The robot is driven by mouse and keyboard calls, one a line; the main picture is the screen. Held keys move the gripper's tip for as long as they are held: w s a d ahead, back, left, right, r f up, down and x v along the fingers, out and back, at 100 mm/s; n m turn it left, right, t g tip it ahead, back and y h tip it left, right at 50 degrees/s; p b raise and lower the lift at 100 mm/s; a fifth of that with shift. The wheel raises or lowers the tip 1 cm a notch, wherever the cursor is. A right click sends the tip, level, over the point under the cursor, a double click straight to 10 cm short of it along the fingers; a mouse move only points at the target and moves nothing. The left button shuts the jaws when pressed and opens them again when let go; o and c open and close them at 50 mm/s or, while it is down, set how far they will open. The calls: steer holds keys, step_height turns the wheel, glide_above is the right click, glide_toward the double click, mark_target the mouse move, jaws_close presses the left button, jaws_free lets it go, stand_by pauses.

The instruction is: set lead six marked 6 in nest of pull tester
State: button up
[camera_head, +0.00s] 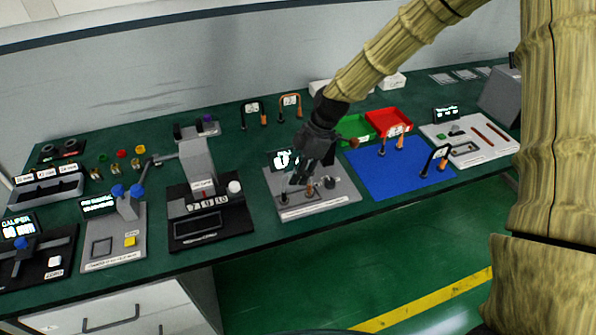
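My gripper (304,178) points down over a light grey fixture plate (335,199) with a small lit display behind it. The fingers hide much of the plate, and whether they hold anything is unclear. A small copper-coloured piece (310,188) shows beside the fingertips.
A blue mat (385,180), a green bin (354,127) and a red bin (389,117) lie right of my gripper. A pale fixture board (490,151) stands farther right. A black-and-grey device (200,172) and other stations fill the left of the green bench.

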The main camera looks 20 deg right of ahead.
steer(key=shift+r, duration=0.2)
steer(key=b+v, duration=0.3)
steer(key=v, duration=0.9)
